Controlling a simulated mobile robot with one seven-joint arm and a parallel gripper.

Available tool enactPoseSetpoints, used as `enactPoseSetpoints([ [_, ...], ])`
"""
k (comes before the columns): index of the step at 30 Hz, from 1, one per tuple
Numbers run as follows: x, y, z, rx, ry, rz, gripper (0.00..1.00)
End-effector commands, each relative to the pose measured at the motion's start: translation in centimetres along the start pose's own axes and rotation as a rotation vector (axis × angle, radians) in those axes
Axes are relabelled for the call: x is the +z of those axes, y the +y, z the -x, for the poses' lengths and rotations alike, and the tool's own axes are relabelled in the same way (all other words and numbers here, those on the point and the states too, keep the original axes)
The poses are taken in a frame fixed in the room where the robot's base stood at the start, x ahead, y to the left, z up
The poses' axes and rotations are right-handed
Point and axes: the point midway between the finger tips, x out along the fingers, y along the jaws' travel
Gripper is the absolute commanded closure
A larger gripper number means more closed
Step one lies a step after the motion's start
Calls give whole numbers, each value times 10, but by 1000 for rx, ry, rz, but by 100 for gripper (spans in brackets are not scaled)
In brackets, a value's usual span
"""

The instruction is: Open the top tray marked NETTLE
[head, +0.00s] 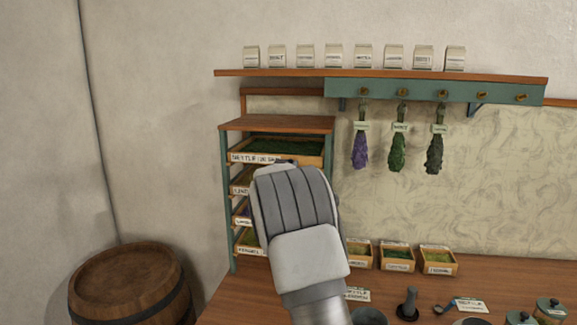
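A wooden rack (277,122) with green posts stands against the wall at the middle left, holding several stacked trays. Its top tray (311,159) is filled with dark green herb and has a white label (250,157) along the front. The lettering is too small to read surely. I cannot tell how far this tray sits out of the rack. My gripper (277,167) is in front of the rack, with its far end at the top tray's front edge. Its back faces the camera, so its fingers and any contact with the tray are hidden. It covers much of the lower trays.
A barrel (125,280) stands at the lower left. Small herb boxes (397,257) and a pestle (408,302) are on the wooden counter (235,297).

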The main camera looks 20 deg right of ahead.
Motion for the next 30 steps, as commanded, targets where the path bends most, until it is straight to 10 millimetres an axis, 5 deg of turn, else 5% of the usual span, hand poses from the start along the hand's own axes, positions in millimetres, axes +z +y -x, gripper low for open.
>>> enactPoseSetpoints([
  [5,0,0,0,0,0,0,99],
  [30,0,0,0,0,1,0,100],
])
